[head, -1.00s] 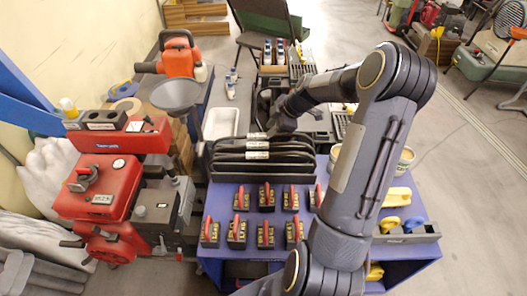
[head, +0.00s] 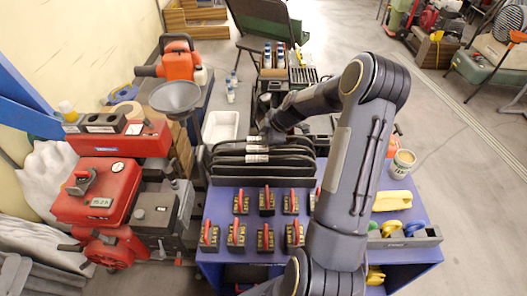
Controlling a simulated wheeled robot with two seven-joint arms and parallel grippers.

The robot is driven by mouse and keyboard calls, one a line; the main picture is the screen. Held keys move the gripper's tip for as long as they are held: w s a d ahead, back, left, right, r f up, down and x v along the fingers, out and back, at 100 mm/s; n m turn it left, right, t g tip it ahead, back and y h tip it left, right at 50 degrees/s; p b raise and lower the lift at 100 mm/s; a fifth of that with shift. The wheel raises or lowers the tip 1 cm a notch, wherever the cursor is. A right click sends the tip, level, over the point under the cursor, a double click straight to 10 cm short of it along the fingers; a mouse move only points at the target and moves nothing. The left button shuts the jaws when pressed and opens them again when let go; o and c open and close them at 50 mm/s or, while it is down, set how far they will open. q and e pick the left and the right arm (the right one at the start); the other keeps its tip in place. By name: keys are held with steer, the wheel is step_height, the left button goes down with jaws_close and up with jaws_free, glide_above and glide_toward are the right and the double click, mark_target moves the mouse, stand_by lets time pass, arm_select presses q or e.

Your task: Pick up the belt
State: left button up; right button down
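Several black belts (head: 230,160) lie as flattened loops, one behind another, in a dark rack on the blue-topped workbench. Pale labels show at the middle of them. My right arm reaches in from the lower right. My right gripper (head: 268,132) is at the back edge of the belts, close to the rearmost label. Its fingers are dark, small and partly hidden by the wrist, so I cannot tell whether they are open or touch a belt. My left gripper is not in view.
Several black weights with red handles (head: 266,202) stand in front of the rack. A white tray (head: 220,126) is behind it to the left. A red machine (head: 100,190) stands left. A tub (head: 402,162) and a yellow item (head: 392,200) are right of my arm.

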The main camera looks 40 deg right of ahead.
steer(key=shift+r, duration=0.15)
step_height(320, 180, up, 27)
steer(key=p, duration=0.5)
step_height(320, 180, down, 21)
steer(key=b, duration=0.7)
steer(key=shift+r, duration=0.15)
steer(key=shift+f+b, duration=1.55)
steer(key=shift+f, duration=1.65)
steer(key=c, duration=1)
jaws_free()
steer(key=shift+r, duration=0.2)
steer(key=shift+r, duration=0.45)
